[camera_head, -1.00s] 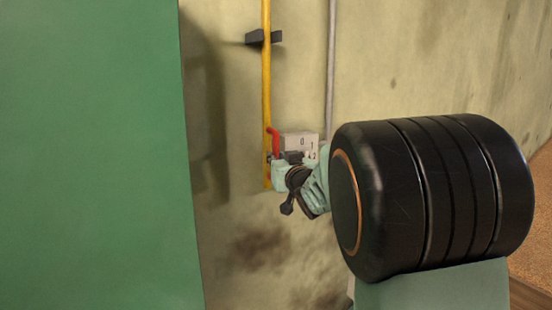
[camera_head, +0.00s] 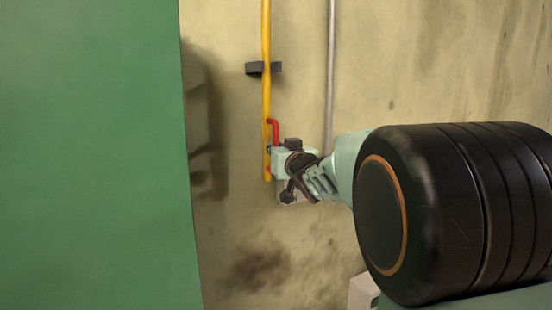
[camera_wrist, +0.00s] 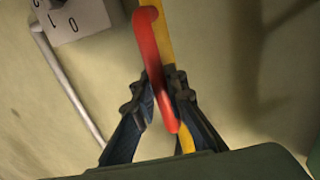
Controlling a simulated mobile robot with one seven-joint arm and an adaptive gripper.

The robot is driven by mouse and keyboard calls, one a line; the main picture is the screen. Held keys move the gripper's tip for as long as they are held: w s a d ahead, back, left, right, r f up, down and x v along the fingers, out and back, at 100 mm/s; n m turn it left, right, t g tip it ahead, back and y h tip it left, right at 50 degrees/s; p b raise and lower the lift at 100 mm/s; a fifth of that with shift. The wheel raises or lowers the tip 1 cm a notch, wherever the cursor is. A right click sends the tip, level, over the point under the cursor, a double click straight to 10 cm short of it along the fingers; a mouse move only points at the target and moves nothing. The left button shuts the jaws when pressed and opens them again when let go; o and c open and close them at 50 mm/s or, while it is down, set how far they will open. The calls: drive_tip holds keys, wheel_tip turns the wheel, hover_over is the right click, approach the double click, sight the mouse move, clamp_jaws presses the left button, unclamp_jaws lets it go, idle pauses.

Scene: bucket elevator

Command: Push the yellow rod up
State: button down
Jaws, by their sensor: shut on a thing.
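The yellow rod (camera_head: 266,40) stands upright along the wall and passes a dark bracket (camera_head: 252,69). A red handle (camera_head: 276,131) is fixed to its lower part. In the wrist view the red handle (camera_wrist: 153,62) runs between my fingers, with the yellow rod (camera_wrist: 166,45) behind it. My gripper (camera_head: 274,155) is at the rod's lower end and shut on the red handle. The wrist view shows my gripper's fingertips (camera_wrist: 157,90) on both sides of the handle. In the head view my gripper partly hides the handle's lower end.
A pale switch box (camera_wrist: 78,20) with numbers is on the wall beside the rod, mostly hidden by my gripper in the head view. A grey pipe (camera_head: 330,70) runs up the wall to the right. A large green panel (camera_head: 90,150) fills the left.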

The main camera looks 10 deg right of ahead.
drive_tip(key=shift+r, duration=1.15)
drive_tip(key=c, duration=2)
unclamp_jaws()
drive_tip(key=shift+o, duration=0.2)
drive_tip(key=shift+f, duration=0.2)
drive_tip(key=shift+s, duration=0.15)
drive_tip(key=s, duration=0.7)
drive_tip(key=shift+d, duration=0.4)
